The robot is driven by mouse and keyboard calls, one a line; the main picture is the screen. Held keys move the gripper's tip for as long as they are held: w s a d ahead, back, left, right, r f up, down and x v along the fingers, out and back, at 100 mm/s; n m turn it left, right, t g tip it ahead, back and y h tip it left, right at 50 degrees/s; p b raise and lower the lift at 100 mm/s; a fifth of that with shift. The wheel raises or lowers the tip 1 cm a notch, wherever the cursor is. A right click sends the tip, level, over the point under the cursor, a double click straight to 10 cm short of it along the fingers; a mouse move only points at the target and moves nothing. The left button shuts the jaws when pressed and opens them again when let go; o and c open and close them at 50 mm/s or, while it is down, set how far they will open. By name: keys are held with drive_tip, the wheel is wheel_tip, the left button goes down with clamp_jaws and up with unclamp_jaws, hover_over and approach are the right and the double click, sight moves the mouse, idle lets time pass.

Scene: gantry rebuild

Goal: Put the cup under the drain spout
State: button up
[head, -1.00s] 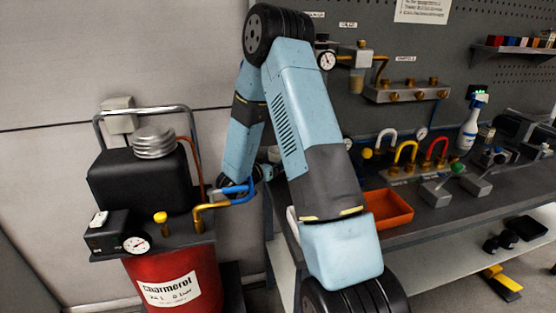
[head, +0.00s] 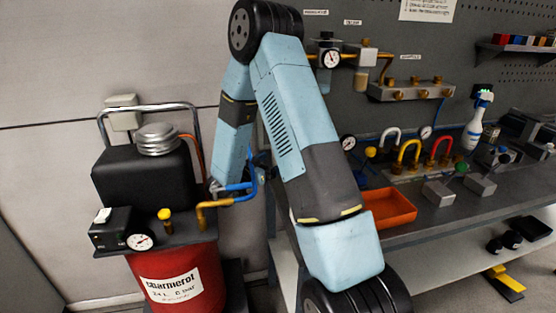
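No cup can be made out in the head view. A bent brass pipe (head: 205,212) with a blue hose (head: 240,188) sticks out beside the red tank. Two filter-like units hang on the pegboard, one with a gauge (head: 331,59) and one with a cloudy bowl (head: 361,78). I cannot tell which outlet is the drain spout. My forearm reaches down behind my upper arm, ending near the blue hose. My gripper cannot be made out there, so its fingers and anything in them are hidden.
The red tank (head: 180,278) carries a black box (head: 143,184), a gauge and a tall metal handle.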

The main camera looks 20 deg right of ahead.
drive_tip(key=shift+v, duration=1.2)
